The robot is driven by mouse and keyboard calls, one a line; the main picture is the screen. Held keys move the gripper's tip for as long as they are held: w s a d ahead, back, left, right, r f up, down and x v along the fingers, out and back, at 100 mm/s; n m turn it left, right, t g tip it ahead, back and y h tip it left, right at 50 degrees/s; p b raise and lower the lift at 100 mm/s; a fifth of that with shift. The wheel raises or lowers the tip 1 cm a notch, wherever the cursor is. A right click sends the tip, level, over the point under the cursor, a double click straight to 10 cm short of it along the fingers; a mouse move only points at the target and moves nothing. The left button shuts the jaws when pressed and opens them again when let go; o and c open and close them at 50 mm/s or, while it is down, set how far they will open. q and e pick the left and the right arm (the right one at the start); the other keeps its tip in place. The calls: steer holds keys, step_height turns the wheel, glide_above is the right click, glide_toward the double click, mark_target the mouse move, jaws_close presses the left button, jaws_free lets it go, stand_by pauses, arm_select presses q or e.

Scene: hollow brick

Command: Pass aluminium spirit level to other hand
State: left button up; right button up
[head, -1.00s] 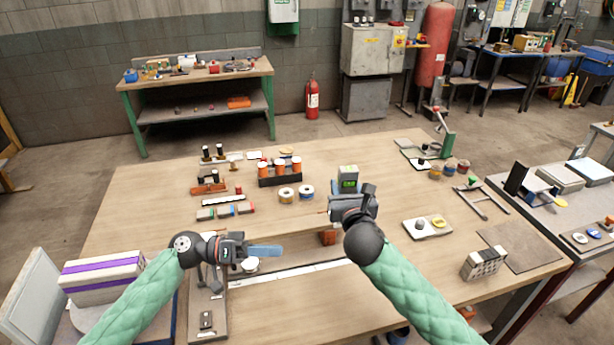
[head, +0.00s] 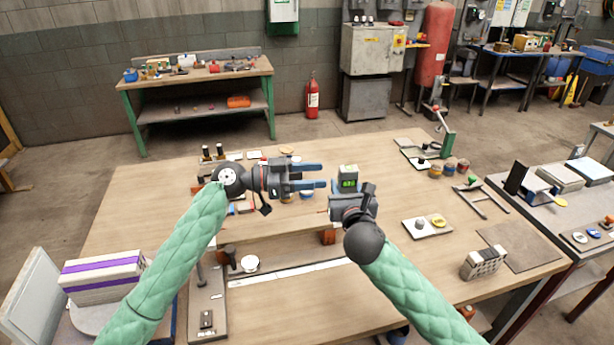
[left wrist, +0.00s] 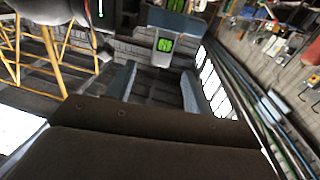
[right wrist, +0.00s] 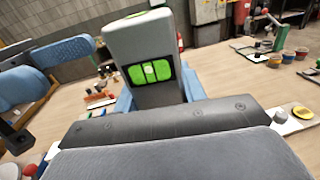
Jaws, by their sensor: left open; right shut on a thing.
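The aluminium spirit level (head: 348,172) is a short grey bar with a green vial. My right gripper (head: 346,197) is shut on its lower part and holds it upright above the table. In the right wrist view the level (right wrist: 140,45) stands between the blue fingers. My left gripper (head: 322,177) is open and empty, just left of the level, its fingers pointing at it. In the left wrist view the level (left wrist: 165,42) shows ahead, beyond the open fingertips and roughly between them. A left finger also shows at the left of the right wrist view.
The wooden table (head: 400,290) lies below both arms. A perforated hollow brick (head: 484,262) stands at the right. A tray with a yellow item (head: 438,222) lies behind it. Tape rolls and small tools sit under my left gripper, partly hidden.

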mark_target(358, 173)
arm_select(q)
steer(key=d, duration=0.3)
steer(key=w+d, duration=0.1)
steer(key=d, duration=0.3)
steer(key=w+d, duration=0.1)
steer(key=d, duration=0.2)
steer(key=shift+d, duration=0.35)
steer(key=shift+c, duration=0.2)
steer(key=c, duration=1.1)
jaws_close()
arm_select(e)
steer(key=o, duration=1.2)
